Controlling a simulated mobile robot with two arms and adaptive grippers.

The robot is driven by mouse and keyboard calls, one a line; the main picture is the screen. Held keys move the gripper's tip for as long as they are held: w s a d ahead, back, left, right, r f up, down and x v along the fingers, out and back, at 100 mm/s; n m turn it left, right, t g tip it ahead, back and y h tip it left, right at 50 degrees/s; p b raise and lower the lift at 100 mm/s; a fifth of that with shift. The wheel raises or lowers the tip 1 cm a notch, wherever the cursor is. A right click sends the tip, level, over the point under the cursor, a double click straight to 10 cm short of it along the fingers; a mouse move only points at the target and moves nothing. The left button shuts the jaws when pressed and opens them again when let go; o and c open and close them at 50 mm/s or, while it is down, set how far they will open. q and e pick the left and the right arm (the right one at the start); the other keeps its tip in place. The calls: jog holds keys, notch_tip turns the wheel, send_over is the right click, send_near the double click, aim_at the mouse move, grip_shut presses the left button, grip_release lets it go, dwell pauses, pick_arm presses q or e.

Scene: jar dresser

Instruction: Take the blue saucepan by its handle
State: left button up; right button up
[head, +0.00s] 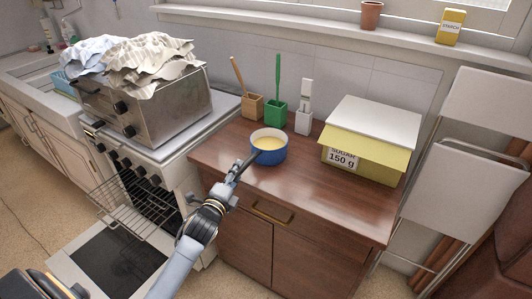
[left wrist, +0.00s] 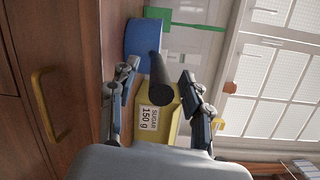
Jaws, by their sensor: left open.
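The blue saucepan (head: 268,151) with pale yellow contents stands on the brown dresser top near its left front edge. Its dark handle points toward the front left, to my left gripper (head: 238,172). In the left wrist view the saucepan (left wrist: 142,40) is partly hidden by its black handle (left wrist: 160,80), which points at the camera. My left gripper (left wrist: 159,72) is open, and the handle shows between its two fingers with a gap on each side. Neither finger is seen closed on it. My right gripper is in neither view.
A yellow sugar box (head: 365,165) with a white lid stands right of the saucepan. Wooden (head: 252,107), green (head: 275,112) and white (head: 303,122) holders stand behind it. Left is a stove (head: 165,165) with its oven door open. The dresser's front right (head: 345,212) is clear.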

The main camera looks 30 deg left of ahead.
pick_arm(q)
grip_shut()
jog(key=shift+r, duration=0.1)
dwell(0.3)
jog(key=shift+r, duration=0.1)
